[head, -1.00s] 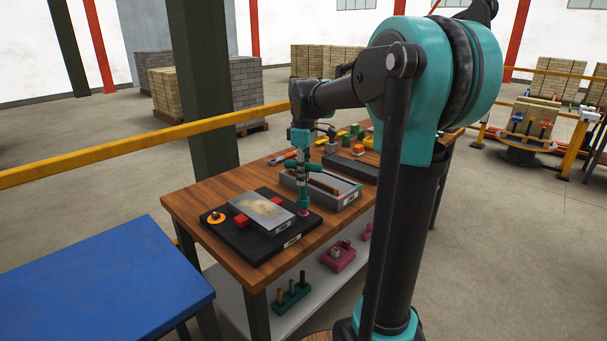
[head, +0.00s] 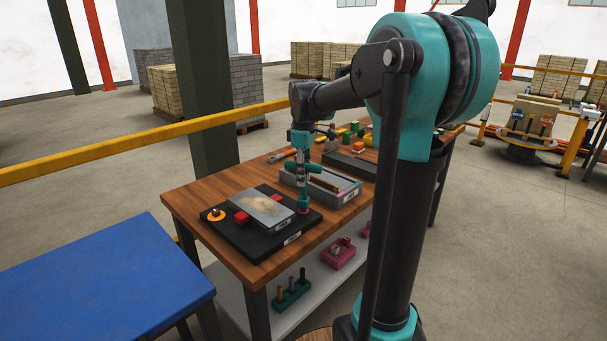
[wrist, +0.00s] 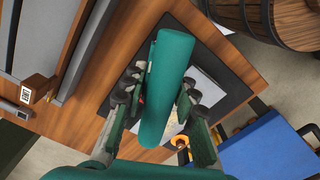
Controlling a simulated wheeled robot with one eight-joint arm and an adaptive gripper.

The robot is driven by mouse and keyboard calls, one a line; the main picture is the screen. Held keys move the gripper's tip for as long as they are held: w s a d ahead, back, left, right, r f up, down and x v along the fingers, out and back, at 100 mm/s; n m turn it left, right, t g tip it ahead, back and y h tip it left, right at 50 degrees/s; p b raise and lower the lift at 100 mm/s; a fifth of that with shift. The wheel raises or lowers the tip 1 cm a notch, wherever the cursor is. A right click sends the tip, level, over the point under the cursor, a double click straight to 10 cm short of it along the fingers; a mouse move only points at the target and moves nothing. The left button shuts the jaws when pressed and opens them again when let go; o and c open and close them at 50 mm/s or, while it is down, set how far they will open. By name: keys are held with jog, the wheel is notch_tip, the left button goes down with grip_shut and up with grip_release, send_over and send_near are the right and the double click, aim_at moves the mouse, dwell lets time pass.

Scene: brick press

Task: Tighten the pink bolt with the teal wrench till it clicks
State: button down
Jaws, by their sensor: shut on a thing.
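The teal wrench (wrist: 166,90) has a thick round handle that fills the middle of the wrist view, with my gripper's fingers on both sides of it. In the head view my gripper (head: 302,153) points straight down and is shut on the wrench (head: 303,203). The wrench stands upright at the right corner of a black base plate (head: 250,247). A little of the pink bolt (head: 303,211) shows under the wrench's foot; the rest is covered. Whether the wrench is fully seated on it I cannot tell.
A grey mould plate (head: 262,209) with sandy residue, red blocks (head: 242,217) and an orange disc (head: 215,215) sit on the base plate. A grey tray (head: 335,197) stands close behind the wrench. A blue table (head: 100,275) is at left.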

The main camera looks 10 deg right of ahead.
jog(key=shift+f, duration=0.75)
dwell(0.4)
jog(key=shift+m, duration=1.2)
jog(key=shift+m, duration=0.5)
jog(key=shift+n, duration=0.3)
jog(key=shift+r, duration=0.15)
jog(key=shift+r, duration=2.9)
